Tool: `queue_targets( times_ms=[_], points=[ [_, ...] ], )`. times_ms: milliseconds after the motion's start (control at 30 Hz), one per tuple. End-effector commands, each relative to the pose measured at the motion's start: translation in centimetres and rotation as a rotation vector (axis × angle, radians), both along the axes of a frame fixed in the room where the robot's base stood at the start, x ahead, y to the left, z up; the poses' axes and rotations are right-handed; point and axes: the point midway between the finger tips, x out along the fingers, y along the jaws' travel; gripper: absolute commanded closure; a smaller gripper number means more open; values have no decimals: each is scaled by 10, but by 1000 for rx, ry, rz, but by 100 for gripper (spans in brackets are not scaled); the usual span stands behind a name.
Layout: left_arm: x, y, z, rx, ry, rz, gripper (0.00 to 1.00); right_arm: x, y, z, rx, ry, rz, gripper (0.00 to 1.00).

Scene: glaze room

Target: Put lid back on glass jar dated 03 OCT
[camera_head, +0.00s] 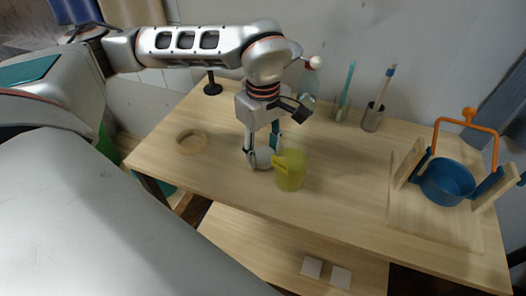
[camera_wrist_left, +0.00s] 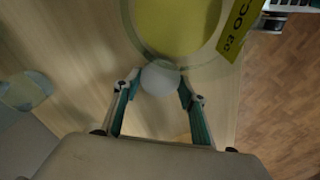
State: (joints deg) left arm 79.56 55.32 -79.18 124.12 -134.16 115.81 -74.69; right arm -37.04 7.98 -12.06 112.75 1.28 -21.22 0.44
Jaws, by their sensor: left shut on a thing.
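The glass jar (camera_head: 290,180) with yellow glaze stands on the table, and its yellow tag (camera_head: 280,162) faces the front left. In the left wrist view the jar (camera_wrist_left: 180,22) is close ahead, with its tag reading 03 OC (camera_wrist_left: 240,25), the rest cut off. My left gripper (camera_head: 262,160) is low, just left of the jar. In the wrist view, its fingers (camera_wrist_left: 160,85) are shut on a white round knob (camera_wrist_left: 161,79), seemingly the lid's. The lid's clear part is hard to make out against the jar. My right gripper is not in view.
A wooden ring (camera_head: 191,143) lies left on the table. A clear vessel with a pale knob (camera_head: 315,63) stands behind the gripper. Cups with brushes (camera_head: 372,118) stand at the back. A blue pot (camera_head: 447,182) in a wooden frame stands right.

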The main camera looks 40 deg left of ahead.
Motion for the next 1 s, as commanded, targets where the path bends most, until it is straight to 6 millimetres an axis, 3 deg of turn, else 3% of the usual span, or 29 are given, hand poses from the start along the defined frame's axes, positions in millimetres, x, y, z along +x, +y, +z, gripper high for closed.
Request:
queue_targets(
  times_ms=[267, 700, 1000],
  points=[
    [2, 0, 40, 0, -8, -1, 65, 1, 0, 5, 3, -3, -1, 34],
    [1, 0, 153, -1, -7, 1, 65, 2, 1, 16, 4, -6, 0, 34],
    [0, 0, 191, 0, -2, 0, 65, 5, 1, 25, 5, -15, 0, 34]
  ],
)
